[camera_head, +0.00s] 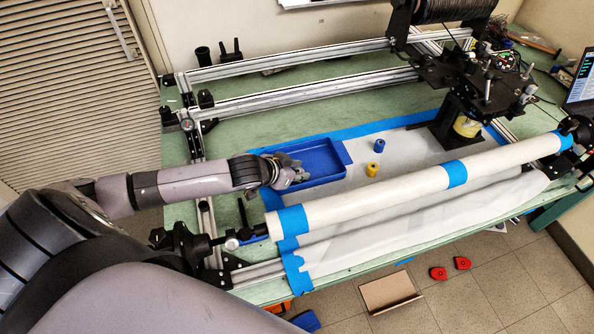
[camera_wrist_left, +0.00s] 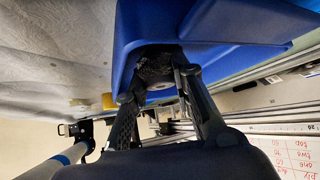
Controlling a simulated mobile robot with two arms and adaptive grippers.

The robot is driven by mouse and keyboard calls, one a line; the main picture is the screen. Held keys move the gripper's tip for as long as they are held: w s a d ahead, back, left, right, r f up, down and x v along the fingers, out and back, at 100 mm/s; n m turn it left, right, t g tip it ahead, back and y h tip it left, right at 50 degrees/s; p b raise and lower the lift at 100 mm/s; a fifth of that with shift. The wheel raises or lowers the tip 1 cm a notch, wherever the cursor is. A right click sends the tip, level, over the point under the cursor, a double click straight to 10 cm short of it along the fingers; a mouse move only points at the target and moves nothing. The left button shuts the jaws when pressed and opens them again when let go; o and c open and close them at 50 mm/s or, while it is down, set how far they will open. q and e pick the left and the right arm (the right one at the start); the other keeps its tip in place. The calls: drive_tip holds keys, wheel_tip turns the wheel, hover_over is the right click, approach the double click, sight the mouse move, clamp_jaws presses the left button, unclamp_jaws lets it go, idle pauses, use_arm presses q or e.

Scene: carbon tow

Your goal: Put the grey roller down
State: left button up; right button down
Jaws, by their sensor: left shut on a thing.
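My left gripper (camera_head: 290,174) is at the front edge of the blue tray (camera_head: 322,180), shut on a small grey thing, which I take to be the grey roller. In the left wrist view the left gripper (camera_wrist_left: 160,76) has its fingertips close together against the tray (camera_wrist_left: 215,25); the roller is mostly hidden between the dark fingers. In the head view I cannot tell whether the roller touches the tray. A blue roller (camera_head: 377,145) and a yellow roller (camera_head: 372,169) stand on the white sheet right of the tray. My right gripper is out of view.
A long white tube (camera_head: 400,190) with blue tape bands lies across the front of the green table (camera_head: 240,110). Metal rails (camera_head: 300,66) run behind the tray. A black machine head (camera_head: 465,90) stands at the right. The tray's interior looks empty.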

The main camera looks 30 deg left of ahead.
use_arm(q)
drive_tip(key=shift+s+f, duration=0.45)
drive_tip(key=shift+f, duration=0.25)
drive_tip(key=o, duration=0.9)
drive_tip(key=shift+d+f, duration=0.1)
drive_tip(key=shift+o, duration=0.5)
drive_tip(key=shift+f, duration=0.1)
drive_tip(key=shift+w+f, duration=0.1)
drive_tip(key=shift+w, duration=0.05)
drive_tip(key=shift+r, duration=0.2)
drive_tip(key=w+r+v, duration=0.1)
drive_tip(key=v, duration=1.1)
drive_tip(key=shift+s+r, duration=0.2)
drive_tip(key=shift+r, duration=0.2)
